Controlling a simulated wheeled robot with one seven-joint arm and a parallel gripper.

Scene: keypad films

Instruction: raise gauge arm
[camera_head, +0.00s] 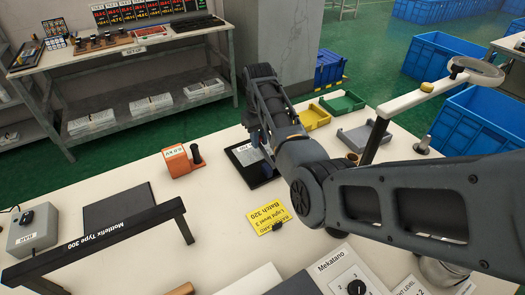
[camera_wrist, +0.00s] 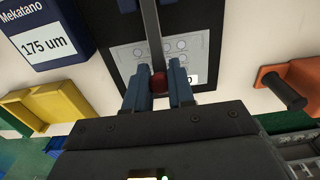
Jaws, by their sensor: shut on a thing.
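The gauge arm (camera_wrist: 150,35) is a dark bar running down from the top edge in the wrist view, with a red knob (camera_wrist: 158,84) at its near end. My gripper (camera_wrist: 160,74) has its two blue fingers closed on the knob, one on each side. Below it lies a dark plate (camera_wrist: 196,45) bearing a pale keypad film (camera_wrist: 125,53) with round key outlines.
An orange block (camera_head: 178,163) with a black handle stands left of the plate. A yellow card (camera_head: 268,220) lies in front. Yellow (camera_head: 314,117), green (camera_head: 343,104) and grey (camera_head: 360,137) trays stand behind. A black frame (camera_head: 95,243) spans the front left. Bare table shows between them.

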